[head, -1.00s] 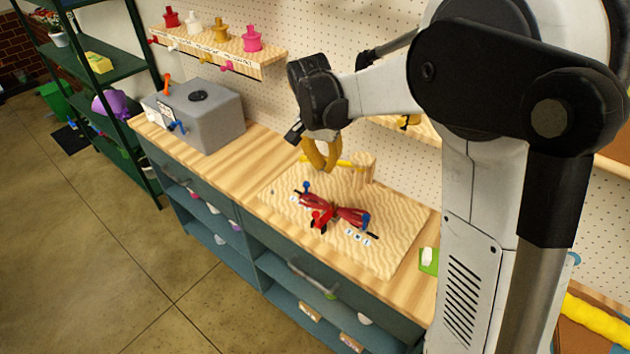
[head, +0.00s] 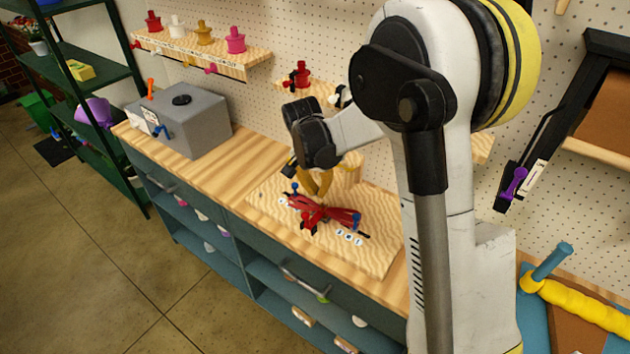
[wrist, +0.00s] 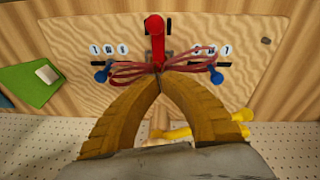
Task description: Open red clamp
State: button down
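The red clamp (head: 309,222) stands on a wooden board (head: 365,262) on the workbench. In the wrist view its red lever (wrist: 155,28) points away from me, at top centre. A bundle of thin red strands (wrist: 125,70) spreads to both sides of it, between two blue knobs (wrist: 101,76) (wrist: 217,77). My gripper (head: 318,192) hangs over the board, right by the middle of the bundle. It also shows in the wrist view (wrist: 160,78), with its yellow fingertips together just below the clamp. I see nothing held; the fingertips partly hide the bundle's middle, and contact is unclear.
A wooden post with a yellow bar (wrist: 172,133) stands on the board behind my fingers. A green pad (wrist: 32,83) lies beside the board. A grey box (head: 180,120) stands farther left on the bench. A pegboard wall rises behind.

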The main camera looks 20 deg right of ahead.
aim_at(304, 215)
jog(key=shift+s+a+f, duration=0.35)
jog(key=shift+s+a, duration=0.3)
jog(key=shift+s, duration=0.05)
jog(key=shift+s+a+f, duration=0.3)
jog(key=shift+s+a, duration=0.35)
jog(key=shift+s+a+r+t+h+b, duration=0.1)
jog(key=shift+s+a+t+h+b, duration=0.45)
jog(key=shift+h+b, duration=0.3)
jog(key=shift+a+t+h+b, duration=0.25)
jog(key=shift+b, duration=0.05)
jog(key=shift+s+a+f+t+h+b, duration=0.15)
jog(key=shift+s+a+t+h+b, duration=0.3)
jog(key=shift+h+b, duration=0.35)
jog(key=shift+s+a+f+t+h+b, duration=0.15)
jog(key=shift+s+a+t+h+b, duration=0.15)
jog(key=shift+a+t+h+b, duration=0.45)
jog(key=shift+s+a+f+t+h+b, duration=0.4)
jog(key=shift+h+b, duration=0.3)
jog(key=shift+b, duration=0.75)
jog(key=shift+s+a+f+t+h+b, duration=0.2)
jog(key=shift+s+a+t+h+b, duration=0.3)
jog(key=shift+b, duration=0.95)
jog(key=shift+a+f+h+b, duration=0.1)
jog(key=shift+f+h+b, duration=0.1)
jog(key=shift+h+b, duration=0.4)
jog(key=shift+s+a+f+b, duration=0.2)
jog(key=shift+a+f+b, duration=0.15)
jog(key=shift+b, duration=0.4)
jog(key=shift+r, duration=0.1)
